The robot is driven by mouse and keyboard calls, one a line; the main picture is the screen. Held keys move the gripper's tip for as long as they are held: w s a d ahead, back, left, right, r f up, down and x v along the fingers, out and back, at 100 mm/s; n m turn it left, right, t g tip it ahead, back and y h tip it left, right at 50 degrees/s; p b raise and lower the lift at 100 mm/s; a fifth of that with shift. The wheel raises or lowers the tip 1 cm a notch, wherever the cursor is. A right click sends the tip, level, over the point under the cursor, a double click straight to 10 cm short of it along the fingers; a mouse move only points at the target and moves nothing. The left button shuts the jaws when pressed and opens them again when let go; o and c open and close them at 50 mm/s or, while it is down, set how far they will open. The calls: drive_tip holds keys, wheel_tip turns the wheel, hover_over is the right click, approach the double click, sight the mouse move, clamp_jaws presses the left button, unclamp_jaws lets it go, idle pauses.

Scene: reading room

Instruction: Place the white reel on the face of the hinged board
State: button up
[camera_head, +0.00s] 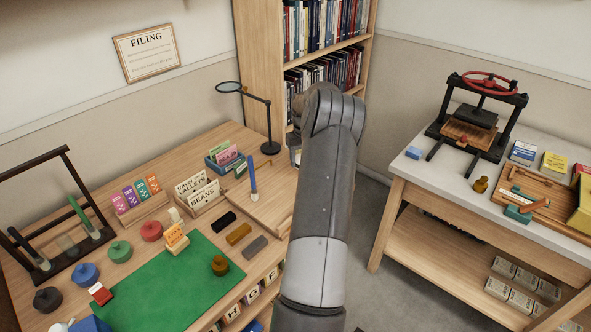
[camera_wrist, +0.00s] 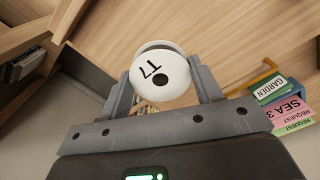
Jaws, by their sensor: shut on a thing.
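In the head view my arm hides the reel and most of the gripper. A pale wooden board (camera_head: 270,208) at the right end of the left table looks like the hinged board; my arm covers part of it, and its hinge is not clear. Wood fills much of the background behind the reel in the wrist view.
A blue upright stick (camera_head: 253,180), a magnifier lamp (camera_head: 268,120) and a blue card tray (camera_head: 224,160) stand near the board. A green mat (camera_head: 170,290) and several coloured knobbed pieces lie to the left. A bookcase (camera_head: 262,60) rises behind; a press (camera_head: 475,115) stands on the right table.

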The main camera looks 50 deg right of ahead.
drive_tip(key=w+f, duration=0.1)
drive_tip(key=w, duration=0.1)
drive_tip(key=shift+w+a+f, duration=0.3)
drive_tip(key=shift+w+f, duration=0.05)
drive_tip(key=shift+f, duration=1.95)
drive_tip(key=shift+f, duration=0.1)
drive_tip(key=o, duration=1)
wheel_tip(320, 180, up, 12)
drive_tip(key=shift+r, duration=0.1)
